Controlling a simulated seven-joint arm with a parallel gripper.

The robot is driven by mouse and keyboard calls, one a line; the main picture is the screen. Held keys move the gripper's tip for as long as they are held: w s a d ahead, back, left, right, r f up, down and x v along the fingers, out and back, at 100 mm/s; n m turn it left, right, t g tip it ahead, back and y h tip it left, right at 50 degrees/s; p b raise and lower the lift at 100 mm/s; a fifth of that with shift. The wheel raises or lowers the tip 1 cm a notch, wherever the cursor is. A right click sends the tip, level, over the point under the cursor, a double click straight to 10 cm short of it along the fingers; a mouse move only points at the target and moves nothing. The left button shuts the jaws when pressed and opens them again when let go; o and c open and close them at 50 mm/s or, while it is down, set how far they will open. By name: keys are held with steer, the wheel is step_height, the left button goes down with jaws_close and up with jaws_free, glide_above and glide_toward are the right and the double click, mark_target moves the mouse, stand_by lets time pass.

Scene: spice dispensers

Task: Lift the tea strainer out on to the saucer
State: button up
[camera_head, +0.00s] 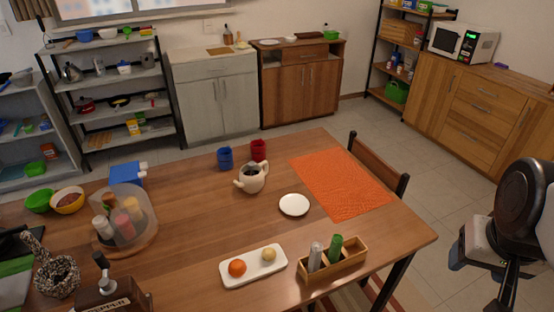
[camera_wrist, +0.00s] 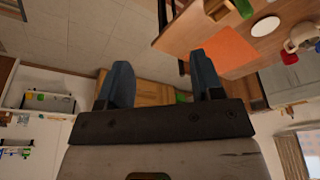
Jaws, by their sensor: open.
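A cream teapot (camera_head: 251,178) stands upright on the wooden table, with a dark opening at its top. I cannot make out the tea strainer clearly; something dark shows in the pot's mouth. The white saucer (camera_head: 294,205) lies flat and empty to the right of the pot, apart from it. In the wrist view the saucer (camera_wrist: 265,26) and part of the teapot (camera_wrist: 299,38) show at the upper right. My gripper (camera_wrist: 160,70) is open with nothing between its blue fingers. In the head view it is off the table's right side, far from pot and saucer.
An orange mat (camera_head: 341,184) lies right of the saucer. A wooden caddy (camera_head: 345,270) with bottles and a white tray (camera_head: 242,272) with fruit stand in front. Blue (camera_head: 225,158) and red (camera_head: 258,150) cups stand behind the pot. A chair (camera_head: 378,165) stands at the far right edge.

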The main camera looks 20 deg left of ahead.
steer(key=w+a+f+n+t+y, duration=0.1)
steer(key=w+a+f+t, duration=0.1)
steer(key=w+a, duration=0.65)
steer(key=w+a+f+n+t+y, duration=0.1)
steer(key=w+a+f+n+t, duration=0.15)
steer(key=w+a, duration=0.65)
steer(key=w+a+f+n+t+y, duration=0.15)
steer(key=w+a, duration=0.25)
steer(key=w, duration=0.9)
steer(key=n+t+y, duration=0.3)
steer(key=n+y, duration=0.1)
steer(key=y, duration=0.4)
glide_toward(253, 165)
steer(key=x, duration=0.5)
steer(key=shift+w+a, duration=0.15)
steer(key=shift+a, duration=0.05)
steer(key=shift+w+g, duration=0.1)
steer(key=shift+g, duration=0.2)
steer(key=shift+x, duration=1.2)
steer(key=shift+w+a, duration=0.1)
